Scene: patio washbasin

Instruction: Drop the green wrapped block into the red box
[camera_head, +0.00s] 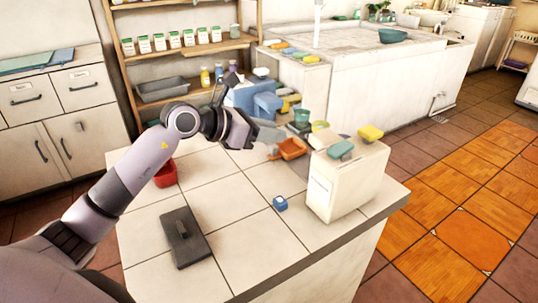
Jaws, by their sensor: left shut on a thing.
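The red box (166,174) stands at the left edge of the tiled counter, partly hidden behind my left arm. My left gripper (254,133) is above the back of the counter, to the right of the red box and higher than it. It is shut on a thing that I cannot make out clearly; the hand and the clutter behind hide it. A teal-green block (340,149) lies on top of the white case (345,180); I cannot tell whether it is wrapped. My right gripper is out of view.
An orange scoop (290,149) and a green cup (301,118) are at the back. A yellow block (370,132) is by the white case. The front middle is mostly clear.

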